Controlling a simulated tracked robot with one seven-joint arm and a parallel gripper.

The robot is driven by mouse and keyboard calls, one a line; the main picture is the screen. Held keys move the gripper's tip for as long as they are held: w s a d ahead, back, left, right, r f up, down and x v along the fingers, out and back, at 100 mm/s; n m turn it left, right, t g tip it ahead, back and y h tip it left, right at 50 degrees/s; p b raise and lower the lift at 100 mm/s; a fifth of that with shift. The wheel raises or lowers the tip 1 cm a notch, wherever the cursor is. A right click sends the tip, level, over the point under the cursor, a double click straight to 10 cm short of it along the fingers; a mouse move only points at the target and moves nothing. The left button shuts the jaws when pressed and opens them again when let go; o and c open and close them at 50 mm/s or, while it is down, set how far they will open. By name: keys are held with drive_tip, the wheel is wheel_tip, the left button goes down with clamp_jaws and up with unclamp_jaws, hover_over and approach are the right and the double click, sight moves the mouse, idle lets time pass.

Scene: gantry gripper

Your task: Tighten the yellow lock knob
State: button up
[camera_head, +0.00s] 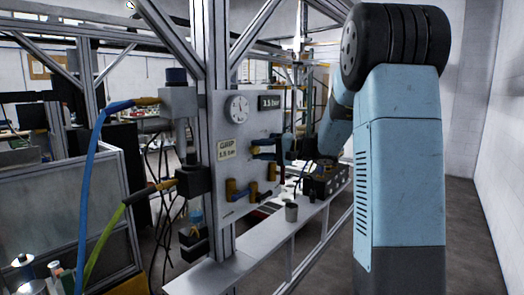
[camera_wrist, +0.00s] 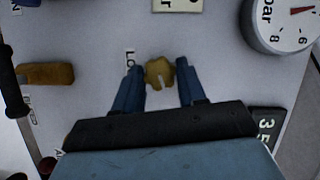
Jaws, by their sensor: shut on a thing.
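The yellow lock knob (camera_wrist: 159,75) sits on the grey panel in the wrist view, with a pale slot or mark on its lower part. A partly covered label starting "Lo" is just left of it. My gripper (camera_wrist: 160,68) has one blue finger on each side of the knob and is shut on it. In the head view my gripper (camera_head: 263,149) reaches the panel from the right, below the gauge; the knob is mostly hidden there by the fingers.
The panel (camera_head: 218,110) carries a round gauge (camera_head: 237,108), a digital display (camera_head: 270,102) and a "GRIP" label (camera_head: 227,149). Other yellow-brown knobs or handles (camera_head: 231,188) sit close below my fingers. A grey cup (camera_head: 291,212) stands on the ledge beneath.

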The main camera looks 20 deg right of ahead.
drive_tip(key=m, duration=0.2)
drive_tip(key=m+t+y, duration=0.1)
drive_tip(key=m, duration=0.2)
drive_tip(key=shift+d+f+m+y, duration=0.15)
drive_tip(key=shift+f+m+y, duration=0.15)
drive_tip(key=m+t, duration=0.1)
drive_tip(key=m, duration=0.2)
drive_tip(key=m+t, duration=0.1)
drive_tip(key=m, duration=0.2)
drive_tip(key=shift+f+t, duration=0.2)
drive_tip(key=shift+t, duration=0.2)
drive_tip(key=m+t, duration=0.1)
drive_tip(key=m, duration=0.2)
drive_tip(key=m+t+h, duration=0.1)
drive_tip(key=m, duration=0.2)
drive_tip(key=m+t, duration=0.2)
drive_tip(key=shift+s+a+m+h, duration=0.15)
drive_tip(key=shift+a+m+h, duration=0.15)
drive_tip(key=shift+m, duration=0.1)
drive_tip(key=m+t+h, duration=0.1)
drive_tip(key=m, duration=0.2)
drive_tip(key=m+t+h, duration=0.1)
drive_tip(key=m, duration=0.2)
drive_tip(key=shift+m+h, duration=0.4)
drive_tip(key=shift+r+m, duration=0.1)
drive_tip(key=shift+m, duration=0.3)
drive_tip(key=o, duration=1)
drive_tip(key=shift+a, duration=0.1)
drive_tip(key=shift+o, duration=0.2)
drive_tip(key=v, duration=1.4)
